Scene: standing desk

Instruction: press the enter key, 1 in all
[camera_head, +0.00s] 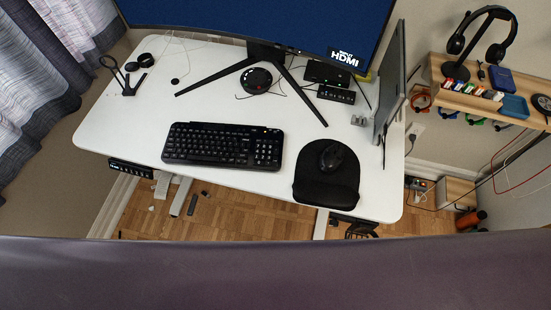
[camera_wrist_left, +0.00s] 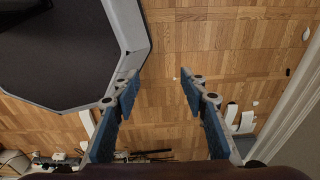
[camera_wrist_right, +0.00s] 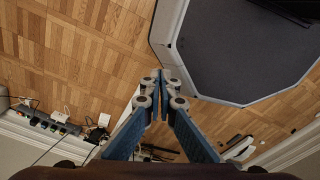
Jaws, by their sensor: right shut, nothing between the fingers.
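A black keyboard (camera_head: 212,146) lies on the white standing desk (camera_head: 200,80), left of the middle, with its long side along the desk's front edge. The enter key is too small to pick out among its dark keys. Neither gripper shows in the head view, and the keyboard shows in neither wrist view. In the left wrist view my left gripper (camera_wrist_left: 159,92) is open and empty, with wooden floor behind it. In the right wrist view my right gripper (camera_wrist_right: 161,95) is shut with its fingertips together and nothing between them, also over the floor.
A black mouse (camera_head: 331,158) sits on a dark mouse pad (camera_head: 325,185) right of the keyboard. A large monitor (camera_head: 260,25) stands behind it on splayed legs. A round black device (camera_head: 256,81) and a thin upright screen (camera_head: 391,85) are also on the desk. A shelf (camera_head: 490,95) is at right.

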